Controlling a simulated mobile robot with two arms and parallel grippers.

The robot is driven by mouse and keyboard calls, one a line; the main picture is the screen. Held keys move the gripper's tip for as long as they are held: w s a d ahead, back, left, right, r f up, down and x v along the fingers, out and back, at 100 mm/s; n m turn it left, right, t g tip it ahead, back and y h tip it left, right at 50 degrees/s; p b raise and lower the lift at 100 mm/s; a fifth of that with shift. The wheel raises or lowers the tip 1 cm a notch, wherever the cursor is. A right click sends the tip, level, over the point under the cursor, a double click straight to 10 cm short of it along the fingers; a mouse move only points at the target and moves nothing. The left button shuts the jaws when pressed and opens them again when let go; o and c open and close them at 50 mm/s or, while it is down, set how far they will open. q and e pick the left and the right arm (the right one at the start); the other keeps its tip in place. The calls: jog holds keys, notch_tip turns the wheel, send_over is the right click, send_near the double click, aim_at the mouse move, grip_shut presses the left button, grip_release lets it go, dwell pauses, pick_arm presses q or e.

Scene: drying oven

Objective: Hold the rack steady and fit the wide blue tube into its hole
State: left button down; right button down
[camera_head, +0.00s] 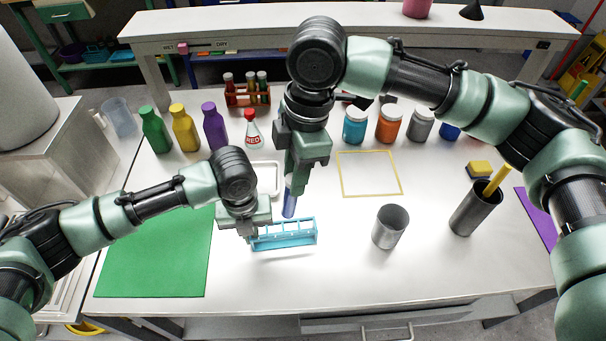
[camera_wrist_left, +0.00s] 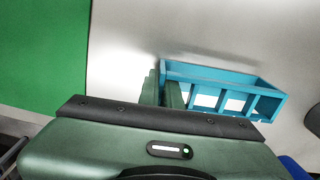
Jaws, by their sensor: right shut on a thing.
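The light blue rack (camera_head: 298,240) is near the middle of the table, below the tube. In the left wrist view the rack (camera_wrist_left: 262,83) reaches off to the right with its openings showing. My left gripper (camera_head: 252,238) is at its left end. In the left wrist view the fingers (camera_wrist_left: 162,90) sit close together on either side of the end wall. My right gripper (camera_head: 291,183) is shut on the wide blue tube (camera_head: 289,204), which points down, slightly tilted, above the rack. The tube's upper part is hidden by the fingers.
A green mat (camera_head: 155,255) lies left of the rack. A metal cup (camera_head: 390,228) and another holding a yellow item (camera_head: 476,210) stand to the right. Bottles (camera_head: 185,130) and a red tube rack (camera_head: 247,97) stand behind. The table front is clear.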

aim_at(290, 211)
pick_arm(q)
jog(key=shift+a, duration=0.1)
pick_arm(e)
jog(key=n, duration=0.1)
jog(key=a+n+h, duration=0.1)
jog(key=shift+w+a+f+n, duration=0.15)
jog(key=shift+w+n, duration=0.1)
jog(key=shift+n, duration=0.15)
jog(key=shift+n+h, duration=0.4)
jog(key=shift+n, duration=0.2)
jog(key=shift+f, duration=2.85)
jog(key=shift+f, duration=3.35)
jog(key=c, duration=1.1)
grip_release()
jog(key=shift+o, duration=0.2)
jog(key=shift+r, duration=0.1)
